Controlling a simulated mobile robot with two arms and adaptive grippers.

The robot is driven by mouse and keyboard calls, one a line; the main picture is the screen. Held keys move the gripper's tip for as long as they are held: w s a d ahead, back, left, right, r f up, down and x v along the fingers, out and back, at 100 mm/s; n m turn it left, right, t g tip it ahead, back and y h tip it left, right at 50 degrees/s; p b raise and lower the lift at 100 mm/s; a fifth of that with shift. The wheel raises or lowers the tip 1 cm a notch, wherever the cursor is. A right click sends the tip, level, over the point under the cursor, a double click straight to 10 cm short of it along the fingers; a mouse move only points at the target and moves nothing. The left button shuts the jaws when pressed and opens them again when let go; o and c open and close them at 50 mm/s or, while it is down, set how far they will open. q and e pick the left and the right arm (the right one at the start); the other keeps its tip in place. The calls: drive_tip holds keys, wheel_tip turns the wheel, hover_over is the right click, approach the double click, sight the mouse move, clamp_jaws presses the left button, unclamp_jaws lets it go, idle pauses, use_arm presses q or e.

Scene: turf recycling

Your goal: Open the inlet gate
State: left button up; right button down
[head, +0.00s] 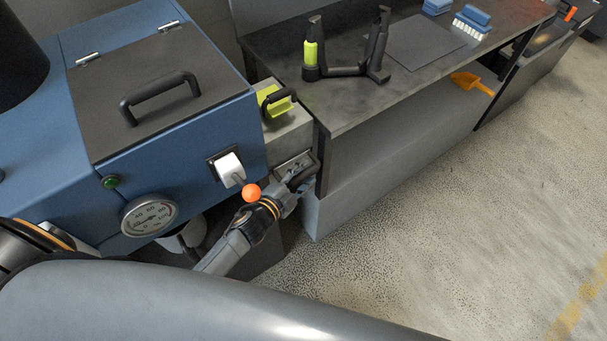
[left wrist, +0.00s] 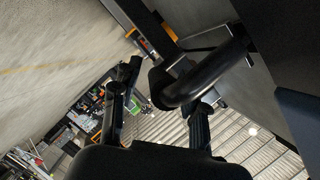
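A black bar handle (head: 305,172) is on a small grey plate (head: 288,165) low on the grey housing, right of the blue machine. I cannot tell for sure that this is the inlet gate. My left gripper (head: 296,183) is at this handle. In the left wrist view the two dark fingers of my left gripper (left wrist: 160,90) stand apart. The thick black handle (left wrist: 205,75) lies beside and partly over the right finger, hiding its tip. I cannot tell if they touch. My right gripper is not in view.
The blue machine (head: 190,140) has a lidded top, a white lever switch (head: 229,168) with an orange knob (head: 251,192) close to my wrist, and a gauge (head: 148,216). A yellow-green part (head: 275,102) sits above the plate. The workbench (head: 350,110) stands right; floor beyond is clear.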

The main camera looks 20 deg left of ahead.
use_arm(q)
clamp_jaws()
drive_tip(key=s+d, duration=0.6)
drive_tip(key=d, duration=0.1)
drive_tip(key=shift+d, duration=0.4)
drive_tip(key=shift+o, duration=1.1)
unclamp_jaws()
drive_tip(key=v, duration=1.2)
drive_tip(key=shift+a, duration=0.1)
